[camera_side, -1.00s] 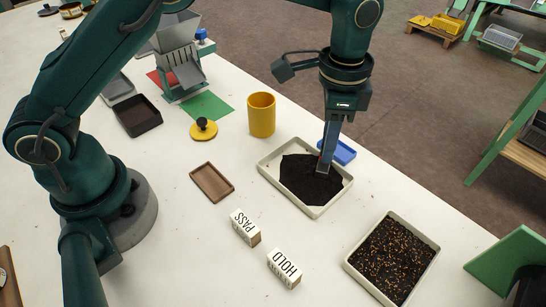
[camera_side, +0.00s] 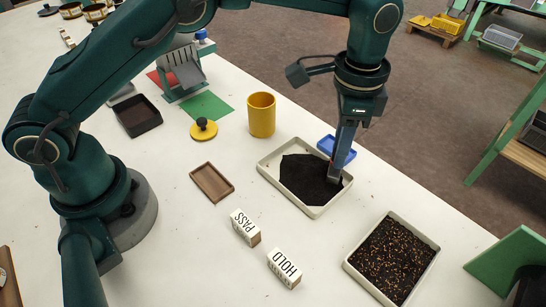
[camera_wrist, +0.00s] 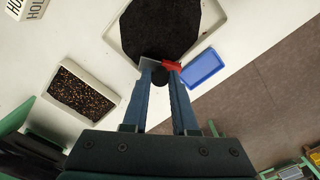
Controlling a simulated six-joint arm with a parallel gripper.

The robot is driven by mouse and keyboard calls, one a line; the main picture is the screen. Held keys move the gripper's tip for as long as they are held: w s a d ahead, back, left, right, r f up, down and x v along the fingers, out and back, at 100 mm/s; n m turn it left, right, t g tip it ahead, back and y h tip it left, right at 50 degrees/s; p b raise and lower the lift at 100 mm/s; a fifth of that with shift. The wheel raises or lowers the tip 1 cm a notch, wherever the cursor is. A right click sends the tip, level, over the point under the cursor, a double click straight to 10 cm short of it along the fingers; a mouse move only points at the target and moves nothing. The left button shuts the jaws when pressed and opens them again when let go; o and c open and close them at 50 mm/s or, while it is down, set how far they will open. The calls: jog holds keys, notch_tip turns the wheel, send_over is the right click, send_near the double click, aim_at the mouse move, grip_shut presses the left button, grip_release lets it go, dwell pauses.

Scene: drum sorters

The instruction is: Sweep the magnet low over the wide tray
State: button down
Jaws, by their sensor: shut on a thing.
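The wide cream tray (camera_side: 272,178) holds a spread of dark granular material (camera_side: 305,178) and stands mid-table in the side view. The tray also fills the top of the wrist view (camera_wrist: 112,35). My gripper (camera_side: 334,178) points down at the tray's right part, its tips low over the material's right edge; whether anything touches cannot be told. In the wrist view my gripper (camera_wrist: 161,66) is shut on the magnet (camera_wrist: 172,66), which shows red between the fingertips. A grey plate-like piece and a dark round part show beside it. The fingers mostly hide the magnet in the side view.
A blue tray (camera_side: 342,150) lies just behind the wide tray. A cream tray of dark and orange grains (camera_side: 349,266) stands front right. PASS (camera_side: 245,228) and HOLD (camera_side: 284,268) blocks, a brown tray (camera_side: 212,182) and a yellow cup (camera_side: 262,115) stand nearby.

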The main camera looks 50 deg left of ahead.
jog(key=shift+a, duration=0.15)
jog(key=shift+a, duration=3.7)
jog(key=shift+d, duration=0.15)
jog(key=shift+s+d, duration=0.4)
jog(key=shift+d, duration=0.8)
jog(key=shift+s+d, duration=0.35)
jog(key=shift+d, duration=0.9)
jog(key=shift+s+d, duration=0.4)
jog(key=shift+d, duration=0.8)
jog(key=shift+a, duration=0.1)
jog(key=shift+s+a, duration=0.4)
jog(key=shift+a, duration=0.85)
jog(key=shift+s+a, duration=0.35)
jog(key=shift+a, duration=0.9)
jog(key=shift+s+a, duration=0.4)
jog(key=shift+a, duration=0.85)
